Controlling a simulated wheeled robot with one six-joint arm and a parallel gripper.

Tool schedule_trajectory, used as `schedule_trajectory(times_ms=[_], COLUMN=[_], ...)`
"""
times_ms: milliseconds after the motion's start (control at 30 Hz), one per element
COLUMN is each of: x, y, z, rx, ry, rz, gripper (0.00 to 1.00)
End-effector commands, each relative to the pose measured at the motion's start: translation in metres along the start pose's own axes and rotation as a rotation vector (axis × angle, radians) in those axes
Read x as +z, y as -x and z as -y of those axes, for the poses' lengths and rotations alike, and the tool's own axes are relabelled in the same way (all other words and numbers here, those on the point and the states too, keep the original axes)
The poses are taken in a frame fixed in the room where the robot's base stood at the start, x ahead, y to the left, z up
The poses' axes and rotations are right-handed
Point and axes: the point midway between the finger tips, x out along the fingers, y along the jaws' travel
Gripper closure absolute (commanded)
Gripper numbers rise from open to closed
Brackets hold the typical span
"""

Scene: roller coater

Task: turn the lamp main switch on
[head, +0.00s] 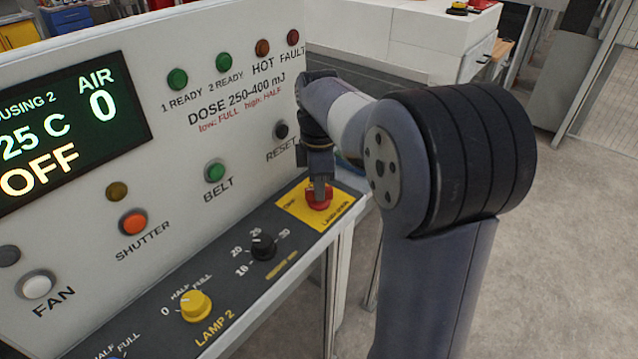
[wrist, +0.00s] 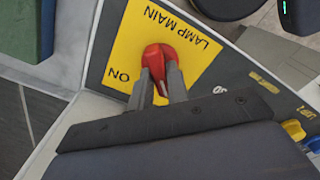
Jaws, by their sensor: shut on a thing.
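The lamp main switch is a red rotary handle (head: 319,197) on a yellow plate (head: 298,208) at the right end of the sloped control panel. In the wrist view the red handle (wrist: 158,58) sits on the yellow plate (wrist: 192,62) marked "LAMP MAIN" and "ON". My gripper (head: 319,184) comes down from above onto the handle. In the wrist view my gripper (wrist: 160,82) has its two fingers shut on the red handle. The fingers hide part of the handle, so its exact pointing is hard to tell.
A black speed knob (head: 263,247) and a yellow lamp 2 knob (head: 195,306) stand left of the switch. The upright panel carries a display (head: 70,130) reading "OFF", with buttons such as the green belt button (head: 215,171). Open floor (head: 560,250) lies at right.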

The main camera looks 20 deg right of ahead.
Motion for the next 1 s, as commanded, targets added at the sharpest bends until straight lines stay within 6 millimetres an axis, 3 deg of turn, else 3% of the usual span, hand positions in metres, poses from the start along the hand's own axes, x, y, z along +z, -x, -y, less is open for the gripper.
schedule_trajectory(times_ms=[133, 533, 1000], x=[0.0, 0.0, -0.0001], y=[0.0001, 0.0011, 0.002], z=[0.0001, 0.0003, 0.0], rx=[0.0, -0.001, -0.002], ry=[0.0, -0.053, -0.422], rz=[0.0, 0.0, 0.0], gripper=[1.0, 1.0, 1.0])
